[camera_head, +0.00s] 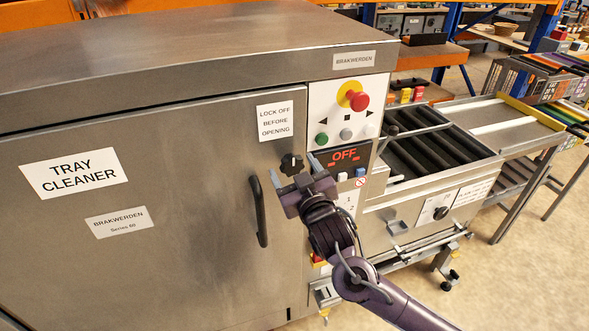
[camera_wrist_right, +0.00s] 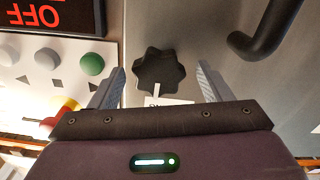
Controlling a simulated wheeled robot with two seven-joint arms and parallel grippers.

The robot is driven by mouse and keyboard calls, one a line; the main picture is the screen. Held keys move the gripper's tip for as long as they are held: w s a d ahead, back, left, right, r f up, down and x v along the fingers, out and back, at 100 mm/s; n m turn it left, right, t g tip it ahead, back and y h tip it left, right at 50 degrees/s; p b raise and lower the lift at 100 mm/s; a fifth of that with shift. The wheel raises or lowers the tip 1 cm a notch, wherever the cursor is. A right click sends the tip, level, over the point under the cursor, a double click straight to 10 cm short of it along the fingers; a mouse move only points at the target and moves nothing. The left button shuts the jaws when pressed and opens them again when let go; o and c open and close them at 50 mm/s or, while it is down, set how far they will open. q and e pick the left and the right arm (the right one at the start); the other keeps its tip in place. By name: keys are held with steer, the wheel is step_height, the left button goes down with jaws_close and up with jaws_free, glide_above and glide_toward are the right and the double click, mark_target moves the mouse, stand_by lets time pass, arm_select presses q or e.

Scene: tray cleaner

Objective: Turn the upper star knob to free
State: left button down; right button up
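The black star knob (camera_head: 291,164) sits on the front of the steel tray cleaner, above the top end of the door handle. It is the only star knob I can see. In the right wrist view the star knob (camera_wrist_right: 158,70) shows between the two fingers, with a white label partly hidden at its edge. My right gripper (camera_head: 295,174) is open in front of the knob, one finger on each side, and it shows in the right wrist view (camera_wrist_right: 161,76). I cannot tell whether the fingers touch the knob. My left gripper is not in view.
The black door handle (camera_head: 259,212) is close to my right gripper, at its lower left. The control panel (camera_head: 322,100) with a red emergency button (camera_head: 359,101) and a red OFF display (camera_head: 344,155) is just above right. A roller conveyor (camera_head: 440,148) extends to the right.

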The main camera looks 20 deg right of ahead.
steer(key=c, duration=0.9)
steer(key=shift+m, duration=0.3)
steer(key=m, duration=0.3)
steer(key=shift+m+p, duration=0.3)
steer(key=shift+m, duration=0.1)
steer(key=m, duration=0.4)
steer(key=shift+m, duration=0.3)
steer(key=m, duration=0.4)
steer(key=shift+r+p, duration=0.1)
steer(key=shift+p, duration=0.25)
steer(key=shift+d+m, duration=0.1)
steer(key=shift+m, duration=2.4)
